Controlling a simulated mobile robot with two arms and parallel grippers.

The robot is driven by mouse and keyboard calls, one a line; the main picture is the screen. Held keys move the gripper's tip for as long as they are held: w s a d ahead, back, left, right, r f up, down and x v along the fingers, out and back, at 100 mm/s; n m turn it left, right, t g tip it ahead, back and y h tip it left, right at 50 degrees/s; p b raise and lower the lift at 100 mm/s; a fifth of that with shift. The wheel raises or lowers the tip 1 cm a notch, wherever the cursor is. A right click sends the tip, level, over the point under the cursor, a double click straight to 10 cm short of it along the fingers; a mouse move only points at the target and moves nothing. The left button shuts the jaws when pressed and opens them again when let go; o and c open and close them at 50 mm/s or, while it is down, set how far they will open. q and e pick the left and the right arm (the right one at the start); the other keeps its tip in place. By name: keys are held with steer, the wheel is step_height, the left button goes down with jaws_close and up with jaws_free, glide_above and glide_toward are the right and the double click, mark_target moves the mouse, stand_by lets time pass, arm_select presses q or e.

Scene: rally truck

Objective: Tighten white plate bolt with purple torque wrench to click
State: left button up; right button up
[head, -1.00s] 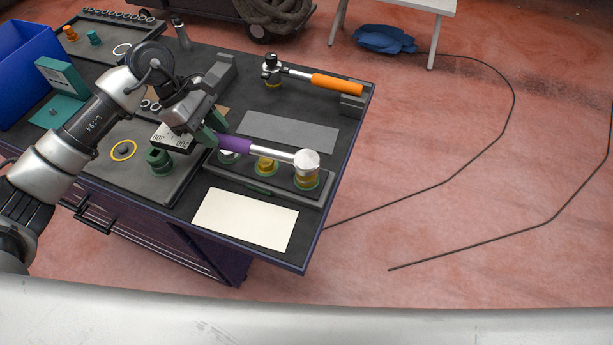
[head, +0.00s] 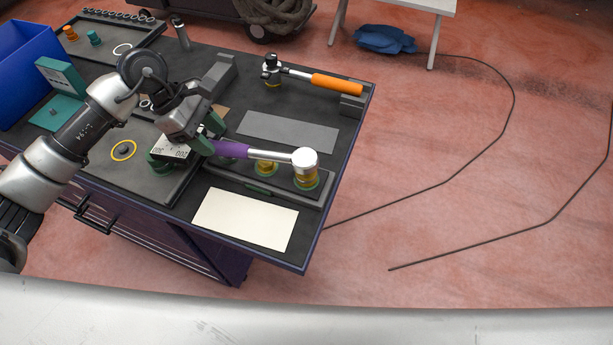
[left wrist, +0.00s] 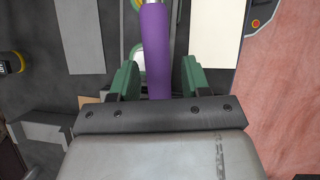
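The purple torque wrench (head: 270,155) lies level, its round silver head (head: 305,158) on top of the rightmost brass bolt (head: 306,179) of a dark fixture (head: 262,190). That bolt has a green ring at its base and stands nearest the white plate (head: 245,219), a flat cream rectangle on the bench. My left gripper (head: 208,137) is at the handle's left end. In the left wrist view the purple handle (left wrist: 157,50) runs between its green fingers (left wrist: 160,78), with narrow gaps seeming to show beside it; contact is hard to see. My right gripper is out of view.
A second brass bolt (head: 266,167) stands under the wrench shaft. An orange-handled wrench (head: 337,85) rests at the back. A grey plate (head: 288,132) lies behind the fixture. A blue bin (head: 25,65) is at the left. A green socket piece is partly hidden below my gripper.

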mark_target(212, 142)
arm_select(q)
steer(key=shift+f, duration=0.2)
steer(key=shift+w+f+g+b, duration=0.15)
steer(key=shift+f+b, duration=0.45)
steer(key=shift+f, duration=0.05)
steer(key=shift+w+f+g+b, duration=0.15)
steer(key=shift+f+b, duration=0.45)
steer(key=shift+f, duration=0.05)
jaws_close()
steer(key=shift+s+a+r, duration=0.1)
stand_by(0.4)
steer(key=shift+s+r+t+y+p, duration=0.4)
steer(key=shift+r+p, duration=0.05)
steer(key=shift+r, duration=0.1)
steer(key=shift+s+r, duration=0.1)
steer(key=shift+b, duration=0.3)
stand_by(0.6)
steer(key=shift+r, duration=0.4)
